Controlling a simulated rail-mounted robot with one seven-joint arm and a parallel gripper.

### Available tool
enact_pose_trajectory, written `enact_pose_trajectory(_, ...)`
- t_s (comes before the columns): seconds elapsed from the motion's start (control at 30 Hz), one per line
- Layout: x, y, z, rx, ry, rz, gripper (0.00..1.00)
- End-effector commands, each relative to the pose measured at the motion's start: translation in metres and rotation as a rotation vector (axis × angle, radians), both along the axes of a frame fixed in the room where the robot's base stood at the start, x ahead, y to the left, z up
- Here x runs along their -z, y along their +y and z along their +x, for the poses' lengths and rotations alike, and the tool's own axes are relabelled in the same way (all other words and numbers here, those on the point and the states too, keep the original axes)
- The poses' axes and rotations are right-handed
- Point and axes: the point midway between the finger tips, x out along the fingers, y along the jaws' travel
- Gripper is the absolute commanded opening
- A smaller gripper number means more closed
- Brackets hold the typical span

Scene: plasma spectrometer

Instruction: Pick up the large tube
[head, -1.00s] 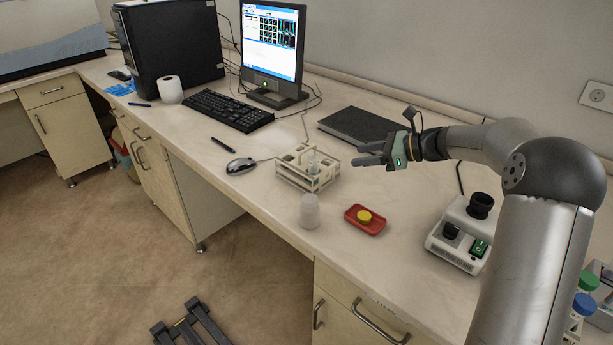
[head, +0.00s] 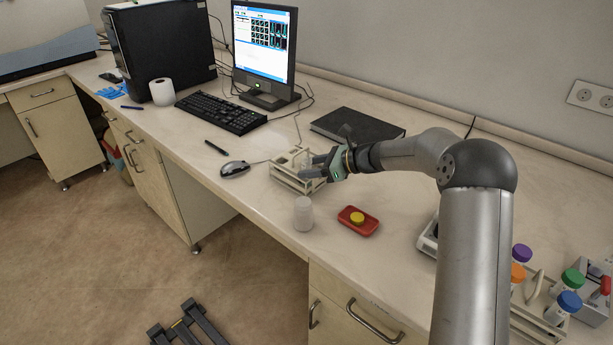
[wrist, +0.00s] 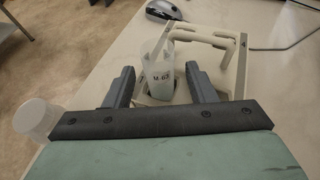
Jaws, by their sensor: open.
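A clear tube with dark marks on its side (wrist: 160,77) stands in a pale rack (wrist: 233,80) in the wrist view; I take it as the large tube. My gripper (wrist: 160,70) is open, with one dark finger on each side of the tube, apparently with gaps. In the head view my gripper (head: 312,168) is over the right side of the rack (head: 284,181), and the tube is mostly hidden behind it.
A translucent bottle (head: 303,214) and a red dish with a yellow piece (head: 346,226) stand in front of the rack. The mouse (head: 234,169) is to its left, a dark closed laptop-like slab (head: 356,126) behind. Colour-capped tubes (head: 568,303) stand at right.

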Motion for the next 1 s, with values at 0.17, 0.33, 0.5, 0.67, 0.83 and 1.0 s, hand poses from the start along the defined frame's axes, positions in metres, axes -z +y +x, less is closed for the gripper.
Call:
enact_pose_trajectory(0.17, 0.002, 0.003, 0.001, 0.001, 0.000, 0.000, 0.51)
enact_pose_trajectory(0.33, 0.002, 0.003, 0.001, 0.001, 0.000, -0.001, 0.20)
enact_pose_trajectory(0.5, 0.001, 0.002, 0.001, 0.001, 0.000, 0.000, 0.02)
enact_pose_trajectory(0.67, 0.001, 0.002, 0.001, 0.001, 0.000, 0.000, 0.02)
enact_pose_trajectory(0.83, -0.015, 0.002, 0.001, 0.000, -0.004, -0.001, 0.02)
enact_pose_trajectory(1.0, -0.049, 0.003, 0.001, 0.001, -0.006, -0.001, 0.02)
